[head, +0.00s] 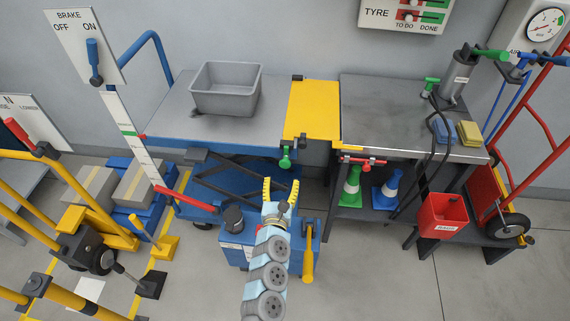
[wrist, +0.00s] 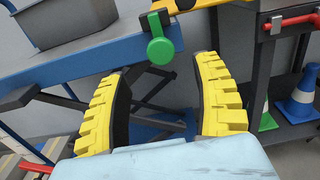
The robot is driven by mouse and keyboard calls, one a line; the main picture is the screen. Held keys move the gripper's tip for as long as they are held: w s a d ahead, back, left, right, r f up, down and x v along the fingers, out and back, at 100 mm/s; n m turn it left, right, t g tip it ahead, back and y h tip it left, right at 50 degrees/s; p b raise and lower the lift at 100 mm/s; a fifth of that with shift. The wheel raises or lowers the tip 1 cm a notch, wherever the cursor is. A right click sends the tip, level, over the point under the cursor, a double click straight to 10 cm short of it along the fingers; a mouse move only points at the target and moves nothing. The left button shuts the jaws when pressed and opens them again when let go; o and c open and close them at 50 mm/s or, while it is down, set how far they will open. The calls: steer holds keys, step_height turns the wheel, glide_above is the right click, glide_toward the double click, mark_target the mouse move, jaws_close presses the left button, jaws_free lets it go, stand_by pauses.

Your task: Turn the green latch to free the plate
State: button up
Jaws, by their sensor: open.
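The green latch (head: 286,158) hangs at the front edge of the lift table, just below the left corner of the yellow plate (head: 312,110). In the wrist view the green latch (wrist: 161,48) has a round knob at its lower end and shows ahead of the fingers, slightly above the gap between them. The plate bridges the lift table and the grey bench. My gripper (head: 281,190) is open and empty, below and in front of the latch. Its yellow-padded fingers (wrist: 165,95) spread on both sides in the wrist view. The latch and fingers are apart.
A grey bin (head: 226,90) stands on the blue lift table (head: 170,135). A red-handled catch (head: 362,162) sits on the bench front, right of the latch. Green and blue cones (head: 387,190) stand beneath the bench.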

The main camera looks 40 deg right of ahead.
mark_target(285, 164)
steer(key=shift+b+x, duration=1.35)
steer(key=shift+x, duration=2.65)
steer(key=c, duration=1.2)
